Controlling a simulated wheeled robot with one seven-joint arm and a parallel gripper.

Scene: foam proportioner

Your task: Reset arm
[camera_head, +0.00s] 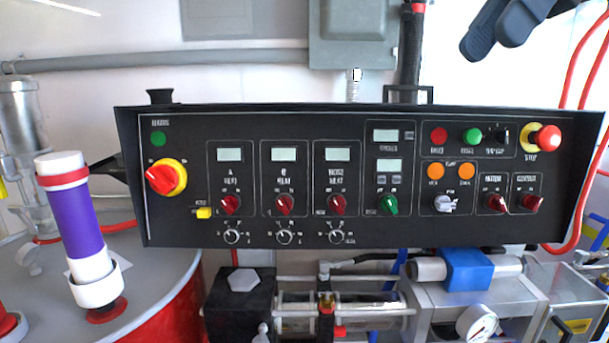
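The dark, rounded shapes at the top right edge of the head view look like the two fingers of my gripper (492,43). They hang in the air above the right part of the black control panel (400,227), touching nothing that I can see. The rest of the arm is out of frame. The fingers partly overlap in the picture, so the gap between them is unclear. No object shows between them.
The panel carries a red and yellow rotary switch (161,179), several small knobs and a red stop button (547,138). A purple and white cylinder (73,226) stands on a drum at left. Pump parts and a gauge (477,323) sit below; red hoses run at right.

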